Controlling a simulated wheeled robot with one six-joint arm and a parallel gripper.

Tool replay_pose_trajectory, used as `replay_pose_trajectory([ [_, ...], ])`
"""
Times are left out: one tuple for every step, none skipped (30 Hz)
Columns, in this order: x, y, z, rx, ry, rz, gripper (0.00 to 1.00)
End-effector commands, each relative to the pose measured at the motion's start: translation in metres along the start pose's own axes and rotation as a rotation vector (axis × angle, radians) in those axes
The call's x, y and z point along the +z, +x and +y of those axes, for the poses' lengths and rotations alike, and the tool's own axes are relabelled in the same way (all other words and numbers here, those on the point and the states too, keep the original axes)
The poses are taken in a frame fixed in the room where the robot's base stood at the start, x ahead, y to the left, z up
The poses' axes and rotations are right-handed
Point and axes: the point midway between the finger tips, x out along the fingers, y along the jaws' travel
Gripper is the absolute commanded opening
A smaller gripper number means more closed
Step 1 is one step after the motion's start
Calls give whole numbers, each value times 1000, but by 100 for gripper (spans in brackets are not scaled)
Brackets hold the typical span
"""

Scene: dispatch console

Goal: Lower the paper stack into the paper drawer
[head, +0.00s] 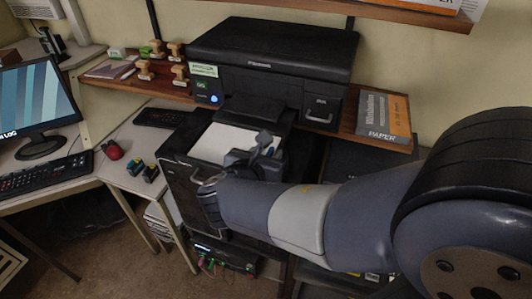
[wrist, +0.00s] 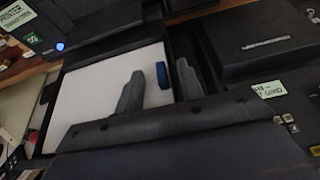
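The white paper stack (head: 226,142) lies flat within the dark walls of the pulled-out paper drawer (head: 180,142) below the printer. In the wrist view the stack (wrist: 95,85) fills most of the space between the drawer's side walls, and a small blue tab (wrist: 162,75) stands at its right side. My gripper (head: 265,142) is over the right part of the stack. In the wrist view the fingers of my gripper (wrist: 160,68) are spread, one on each side of the blue tab, with gaps visible. The near edge of the stack is hidden by my gripper.
The black printer (head: 265,60) stands on the wooden shelf (head: 365,140) behind the drawer. A paper box (head: 383,115) lies to its right, and several wooden stamps (head: 160,62) stand to its left.

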Motion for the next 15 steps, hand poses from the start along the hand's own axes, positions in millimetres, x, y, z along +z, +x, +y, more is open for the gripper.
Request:
replay_pose_trajectory([
  [0,0,0,0,0,0,36],
  [0,-1,0,1,0,0,36],
  [0,-3,0,1,0,-1,36],
  [0,-5,1,2,0,-1,36],
  [0,-8,1,3,0,-2,36],
  [0,-12,1,4,2,-1,36],
  [1,-16,1,5,2,-1,36],
  [1,-20,1,5,2,-2,36],
  [0,-27,1,6,2,-1,36],
  [0,-32,1,7,1,-1,36],
  [1,-37,2,7,1,-2,36],
  [0,-44,2,7,1,-2,36],
  [0,-50,2,8,1,-2,36],
  [0,-55,1,7,1,-2,36],
  [0,-62,2,8,2,-1,36],
])
